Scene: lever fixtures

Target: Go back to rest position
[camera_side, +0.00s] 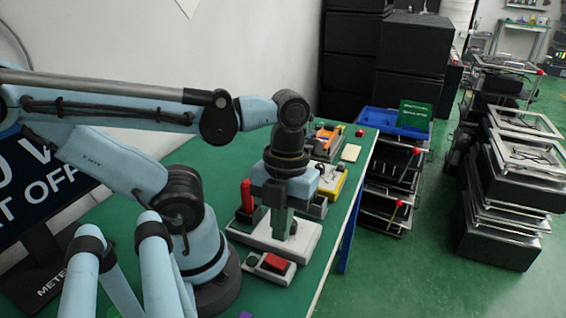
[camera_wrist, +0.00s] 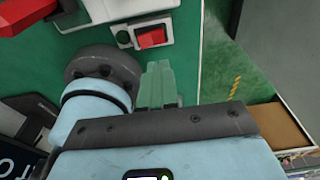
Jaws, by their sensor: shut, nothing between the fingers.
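My gripper (camera_side: 282,222) points down above the white base (camera_side: 303,241) of the nearest lever fixture, at the middle of the side view. Its greenish fingers are together with nothing between them. In the wrist view the fingers (camera_wrist: 158,84) show at the centre, below a red rocker switch. The fixture's red lever (camera_side: 246,195) stands upright just left of my gripper in the side view. A red part also shows at the top left of the wrist view (camera_wrist: 28,14). Part of the fixture is hidden behind my gripper.
A small box with a red rocker switch (camera_side: 274,264) sits in front of the white base; the switch also shows in the wrist view (camera_wrist: 151,37). A yellow-trimmed fixture (camera_side: 331,181) and a blue tray (camera_side: 385,122) stand farther back. The green table's right edge is close.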

